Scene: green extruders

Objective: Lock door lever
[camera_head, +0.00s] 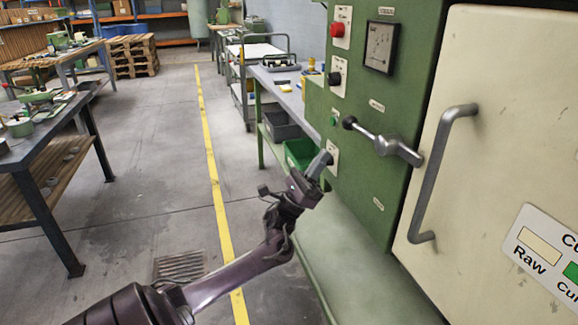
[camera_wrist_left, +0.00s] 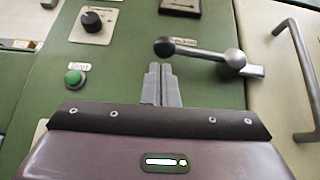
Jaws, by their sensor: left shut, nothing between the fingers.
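The door lever (camera_head: 370,135) is a silver rod with a black ball knob at its left end and a round metal hub at its right, beside the cream door (camera_head: 487,110) of the green machine. In the head view it slopes down from knob to hub. My left gripper (camera_head: 325,158) is shut and empty, below and left of the knob. In the left wrist view the lever (camera_wrist_left: 200,51) lies across the upper middle, and the shut fingertips (camera_wrist_left: 160,68) appear just below the knob. I cannot tell whether they touch it. My right gripper is not in view.
A grey door handle (camera_head: 440,170) stands out from the cream door. The green panel (camera_head: 375,90) carries a red button (camera_head: 337,29), a black dial (camera_head: 334,79) and a green button (camera_wrist_left: 74,77). A workbench (camera_head: 270,80) with bins stands behind. Open floor lies left.

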